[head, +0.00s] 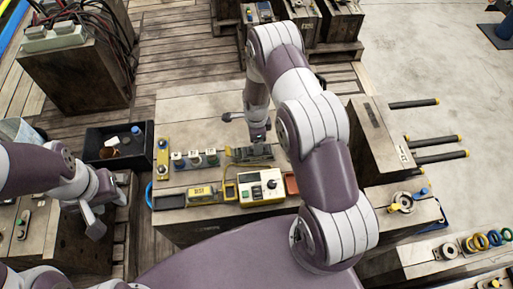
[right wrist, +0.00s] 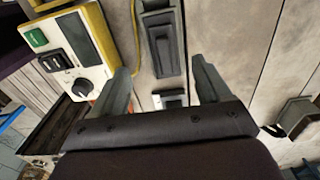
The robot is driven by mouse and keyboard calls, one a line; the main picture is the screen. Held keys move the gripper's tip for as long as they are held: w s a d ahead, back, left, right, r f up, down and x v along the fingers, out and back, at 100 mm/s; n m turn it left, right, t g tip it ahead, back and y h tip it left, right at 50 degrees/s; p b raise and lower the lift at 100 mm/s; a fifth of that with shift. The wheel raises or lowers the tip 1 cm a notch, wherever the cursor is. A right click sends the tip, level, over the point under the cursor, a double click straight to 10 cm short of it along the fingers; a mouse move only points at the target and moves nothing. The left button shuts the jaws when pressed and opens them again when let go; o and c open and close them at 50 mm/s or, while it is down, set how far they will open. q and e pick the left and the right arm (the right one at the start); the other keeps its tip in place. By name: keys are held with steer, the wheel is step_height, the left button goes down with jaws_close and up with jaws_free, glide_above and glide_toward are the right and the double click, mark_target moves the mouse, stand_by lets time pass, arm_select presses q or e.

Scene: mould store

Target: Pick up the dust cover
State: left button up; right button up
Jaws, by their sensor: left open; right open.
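A dark grey, long, tray-like piece, probably the dust cover (right wrist: 165,44), lies on the wooden worktop in the right wrist view. My right gripper (right wrist: 163,86) is open, with its two fingers apart and nothing held between them. The near end of the dark piece lies between the fingertips as seen from the wrist; I cannot tell the height gap. In the head view the right gripper (head: 256,150) is over the middle of the table, partly hidden by my arm. My left gripper (head: 108,212) is open and empty at the left, beside the table.
A white and yellow control box (head: 261,188) with a dial stands close to the right gripper, with a yellow cable. Small knobbed parts (head: 195,159) and a yellow-black meter (head: 203,193) are on the table (head: 188,112). A black bin (head: 118,146) is at the left.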

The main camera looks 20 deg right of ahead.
steer(key=shift+a+f, duration=0.1)
steer(key=shift+f, duration=0.4)
steer(key=shift+f+p, duration=0.3)
steer(key=shift+f, duration=0.05)
steer(key=f, duration=0.2)
steer(key=d+f+p, duration=0.1)
steer(key=f, duration=0.1)
steer(key=shift+w, duration=0.1)
steer(key=shift+w+a+f, duration=0.1)
steer(key=shift+w+f, duration=0.05)
steer(key=shift+f, duration=0.25)
steer(key=shift+r, duration=0.1)
steer(key=c, duration=0.9)
steer(key=shift+c, duration=1.3)
